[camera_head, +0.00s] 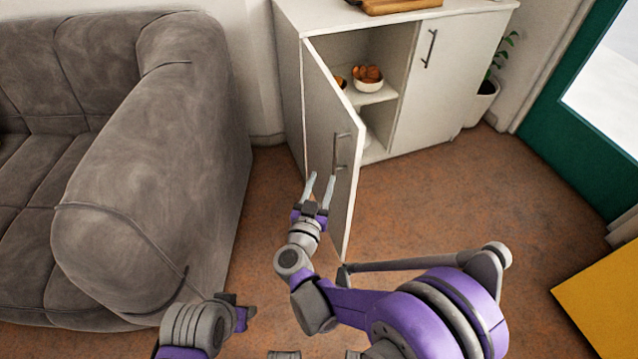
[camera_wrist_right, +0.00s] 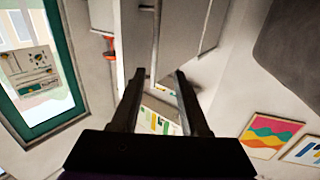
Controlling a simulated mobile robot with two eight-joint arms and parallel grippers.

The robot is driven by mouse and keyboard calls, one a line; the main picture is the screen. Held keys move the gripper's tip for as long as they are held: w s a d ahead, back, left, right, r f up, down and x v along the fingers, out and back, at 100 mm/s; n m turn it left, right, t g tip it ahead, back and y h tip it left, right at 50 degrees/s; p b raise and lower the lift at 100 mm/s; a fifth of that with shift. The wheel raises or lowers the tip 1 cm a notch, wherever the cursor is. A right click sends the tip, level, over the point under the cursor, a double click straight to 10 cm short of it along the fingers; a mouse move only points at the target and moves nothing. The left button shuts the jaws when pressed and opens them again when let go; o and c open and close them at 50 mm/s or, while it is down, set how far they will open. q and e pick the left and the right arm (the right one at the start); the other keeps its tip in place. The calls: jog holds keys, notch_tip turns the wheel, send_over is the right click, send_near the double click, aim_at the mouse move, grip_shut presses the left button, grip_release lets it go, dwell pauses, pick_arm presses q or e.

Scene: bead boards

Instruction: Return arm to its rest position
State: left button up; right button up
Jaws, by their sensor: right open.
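My right gripper (camera_head: 320,178) is open, in the middle of the head view, with its two pale fingers pointing at the open cabinet door. Nothing shows between the fingers. It is just beside the door's handle (camera_head: 342,151); I cannot tell whether they touch. In the right wrist view the two dark fingers of the right gripper (camera_wrist_right: 156,74) stand apart. The cabinet door (camera_head: 325,130) stands swung open toward me. My left arm shows at the bottom left, with a dark gripper part (camera_head: 238,312) whose fingers I cannot make out.
The white cabinet (camera_head: 405,90) holds a bowl (camera_head: 368,82) of orange-brown items. A grey sofa (camera_head: 150,150) stands on the left. A potted plant (camera_head: 485,95) and a green-framed door (camera_head: 560,120) are at the right. Brown floor (camera_head: 440,205) is clear right of the door.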

dwell(0.5)
jog(key=s+d+r+n+g+y, duration=0.25)
jog(key=s+r+n+y, duration=0.2)
jog(key=r+y, duration=0.3)
jog(key=s+d+f+m+g+h, duration=0.1)
jog(key=s+d+f+g, duration=0.4)
jog(key=s, duration=0.4)
jog(key=s+d+f+m+g+h, duration=0.1)
jog(key=s+d+f+g+h, duration=0.15)
jog(key=s+d, duration=0.5)
jog(key=s+d+f+g, duration=0.35)
jog(key=s+d, duration=0.25)
jog(key=s, duration=0.4)
pick_arm(q)
notch_tip(320, 180, up, 25)
jog(key=w+t+p, duration=0.1)
jog(key=p, duration=2.1)
jog(key=shift+w, duration=0.25)
pick_arm(e)
notch_tip(320, 180, up, 24)
jog(key=w+t, duration=0.1)
jog(key=w, duration=0.1)
jog(key=shift+w+a+f, duration=0.15)
jog(key=shift+w+a, duration=0.15)
jog(key=shift+a, duration=0.15)
